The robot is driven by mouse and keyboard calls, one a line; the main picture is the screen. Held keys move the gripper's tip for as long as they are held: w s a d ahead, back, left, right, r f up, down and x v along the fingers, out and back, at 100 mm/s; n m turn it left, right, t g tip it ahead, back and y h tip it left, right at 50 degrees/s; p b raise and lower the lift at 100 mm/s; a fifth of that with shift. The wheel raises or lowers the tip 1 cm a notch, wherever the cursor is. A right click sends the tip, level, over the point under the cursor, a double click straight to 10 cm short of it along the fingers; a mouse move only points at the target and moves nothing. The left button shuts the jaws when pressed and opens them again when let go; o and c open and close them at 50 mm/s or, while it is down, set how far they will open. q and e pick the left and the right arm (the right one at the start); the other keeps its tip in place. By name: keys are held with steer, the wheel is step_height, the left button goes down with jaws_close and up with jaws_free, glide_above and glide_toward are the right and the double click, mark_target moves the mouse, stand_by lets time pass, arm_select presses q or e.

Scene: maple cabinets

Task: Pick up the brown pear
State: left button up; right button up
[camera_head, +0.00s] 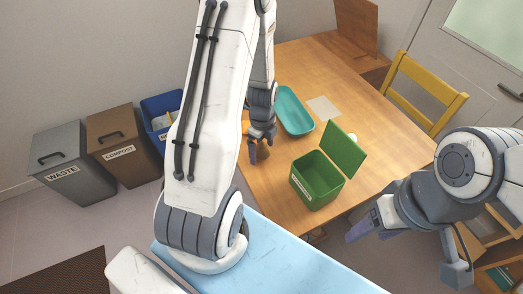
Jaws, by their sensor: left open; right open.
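My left gripper (260,149) is open and points down at the left edge of the wooden table. A small brownish patch shows between its fingertips, but I cannot tell whether it is the brown pear. A small orange-tan thing (245,127) is partly hidden behind my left arm, beside the gripper; I cannot tell what it is. No pear is clearly visible. My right gripper (368,234) is open and empty, off the table's front right side.
On the table (285,190) stand a teal tray (294,112) and a green bin (317,181) with its lid open. A yellow chair (425,88) is at the right. Waste (72,155), compost (125,146) and blue (158,106) bins stand at left. A light-blue surface (290,262) is in front.

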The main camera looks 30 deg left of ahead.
arm_select(q)
steer(key=shift+f, duration=0.65)
steer(key=c, duration=1.4)
steer(key=shift+c, duration=0.2)
steer(key=shift+r, duration=0.15)
